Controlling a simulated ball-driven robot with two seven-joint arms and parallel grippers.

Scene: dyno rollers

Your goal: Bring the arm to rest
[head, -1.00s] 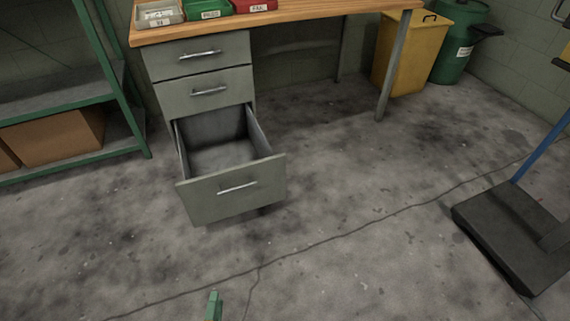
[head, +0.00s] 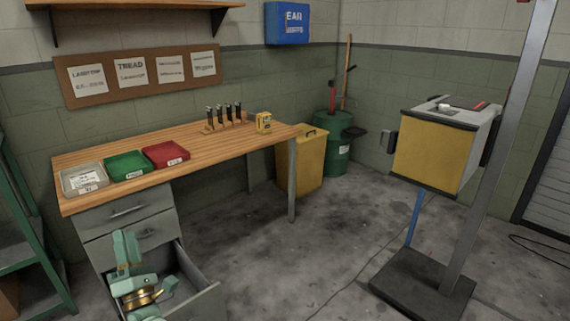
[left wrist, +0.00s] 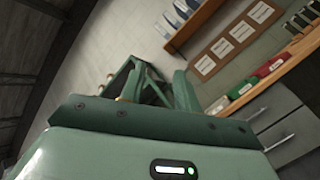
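My left gripper (head: 126,240) is raised at the lower left of the head view, in front of the grey drawer unit (head: 100,216). Its pale green fingers point up. In the left wrist view the two fingers (left wrist: 158,72) stand apart with nothing held between them, so it is open. Behind it in the head view, the bottom drawer (head: 207,303) is pulled out; the gripper and arm hide part of it. My right gripper is in neither view.
A wooden workbench (head: 215,152) carries grey (head: 84,180), green (head: 127,165) and red (head: 166,154) bins. A green shelf rack (head: 30,245) stands at left. A yellow bin (head: 300,162) and a machine on a stand (head: 437,155) are right.

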